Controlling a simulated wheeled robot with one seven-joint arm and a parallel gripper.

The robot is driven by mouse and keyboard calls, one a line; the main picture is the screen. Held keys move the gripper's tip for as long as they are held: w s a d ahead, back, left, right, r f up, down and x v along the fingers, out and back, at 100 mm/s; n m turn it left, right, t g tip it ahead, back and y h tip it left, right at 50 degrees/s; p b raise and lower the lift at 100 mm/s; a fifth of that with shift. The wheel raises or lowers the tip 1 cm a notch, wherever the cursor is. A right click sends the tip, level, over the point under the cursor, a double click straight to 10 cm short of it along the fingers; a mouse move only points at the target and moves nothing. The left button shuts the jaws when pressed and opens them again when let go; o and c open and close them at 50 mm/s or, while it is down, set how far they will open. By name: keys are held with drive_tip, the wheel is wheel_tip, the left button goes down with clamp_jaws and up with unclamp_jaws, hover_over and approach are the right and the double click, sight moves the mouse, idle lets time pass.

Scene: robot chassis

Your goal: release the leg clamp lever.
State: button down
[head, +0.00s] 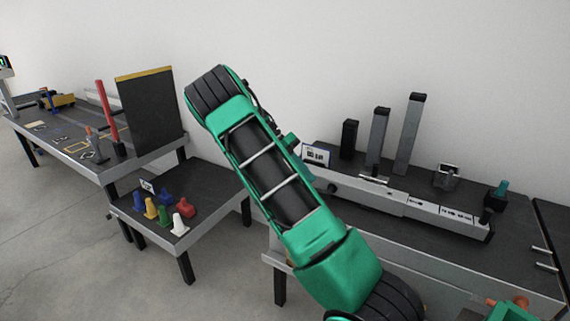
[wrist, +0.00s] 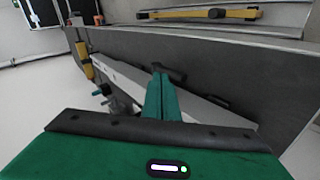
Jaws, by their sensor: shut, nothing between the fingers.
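My gripper (wrist: 161,76) shows in the wrist view with its two green fingers together and nothing between them. Beyond it and to the left is a small fitting with a teal knob (wrist: 98,92) on a dark and metal body. A dark handle-like bar (wrist: 172,72) lies just past the fingertips, by a pale grey beam; I cannot tell whether they touch. In the head view, a dark fitting with a teal top (head: 499,191) stands at the right end of a long grey rail. I cannot tell for certain which part is the leg clamp lever.
The workbench (head: 410,240) bears the grey rail (head: 400,200), several upright blocks and a small metal device (head: 447,177). A low table (head: 140,225) holds coloured cones. Another bench (head: 75,140) with a dark panel (head: 150,110) stands at left. The floor at left is clear.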

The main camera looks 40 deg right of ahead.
drive_tip(key=w+a+r, duration=0.4)
drive_tip(key=w, duration=0.4)
drive_tip(key=shift+w+a+r, duration=0.15)
drive_tip(key=shift+w+a, duration=0.05)
idle(0.3)
drive_tip(key=s+d+r+n+t+y, duration=0.1)
drive_tip(key=s+r+y, duration=0.15)
drive_tip(key=s, duration=0.65)
drive_tip(key=s+d+r+n+t+y, duration=0.15)
drive_tip(key=s+r, duration=0.25)
drive_tip(key=s, duration=0.5)
drive_tip(key=s+a+f+n+t, duration=0.1)
drive_tip(key=s+a+n+t, duration=0.2)
drive_tip(key=s+a, duration=0.4)
drive_tip(key=s+a+n+t, duration=0.3)
drive_tip(key=s+a, duration=0.5)
drive_tip(key=s, duration=0.6)
drive_tip(key=shift+f+n+y, duration=0.3)
drive_tip(key=shift+f+n, duration=0.05)
drive_tip(key=shift+f, duration=0.05)
